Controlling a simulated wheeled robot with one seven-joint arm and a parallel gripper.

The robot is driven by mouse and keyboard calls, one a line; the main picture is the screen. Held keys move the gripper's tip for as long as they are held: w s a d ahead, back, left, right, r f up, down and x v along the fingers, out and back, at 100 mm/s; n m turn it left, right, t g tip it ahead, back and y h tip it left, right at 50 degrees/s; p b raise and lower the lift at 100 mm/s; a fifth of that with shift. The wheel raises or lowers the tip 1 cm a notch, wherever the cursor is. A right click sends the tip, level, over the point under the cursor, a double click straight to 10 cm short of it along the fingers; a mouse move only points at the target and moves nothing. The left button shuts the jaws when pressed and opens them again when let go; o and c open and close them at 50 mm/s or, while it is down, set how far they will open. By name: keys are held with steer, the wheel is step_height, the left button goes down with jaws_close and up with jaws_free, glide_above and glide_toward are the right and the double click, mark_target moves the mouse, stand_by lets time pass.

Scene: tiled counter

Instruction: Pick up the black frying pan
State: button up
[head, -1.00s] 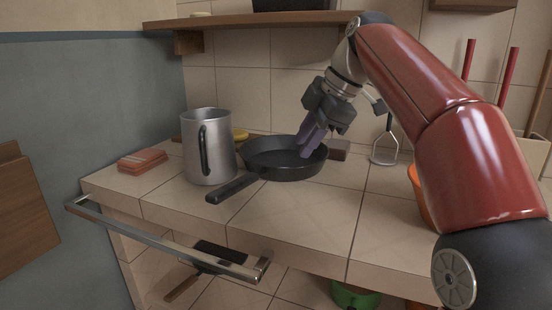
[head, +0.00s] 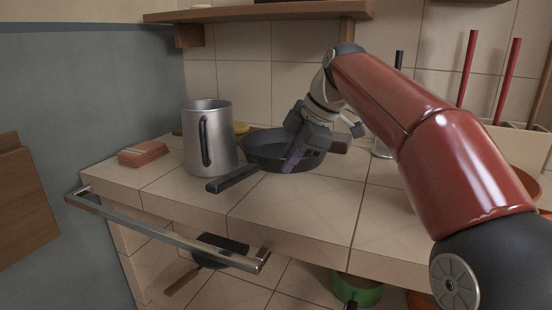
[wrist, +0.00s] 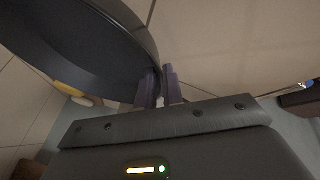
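The black frying pan (head: 262,160) rests on the tiled counter, its handle (head: 233,180) pointing to the front left. It also fills the upper left of the wrist view (wrist: 80,45). My gripper (head: 292,161) reaches down at the pan's front right side. In the wrist view, my two purple fingers (wrist: 160,88) are close together with the pan's rim between them, one on the inner side and one on the outer side. The gap left between them is narrow, and the exact contact is partly hidden.
A metal jug (head: 222,140) stands just left of the pan. A reddish block (head: 142,153) lies farther left. A metal rail (head: 165,234) runs along the counter's front edge. A wooden shelf (head: 260,13) hangs above. The counter front right of the pan is clear.

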jaws_close()
steer(key=shift+r, duration=0.15)
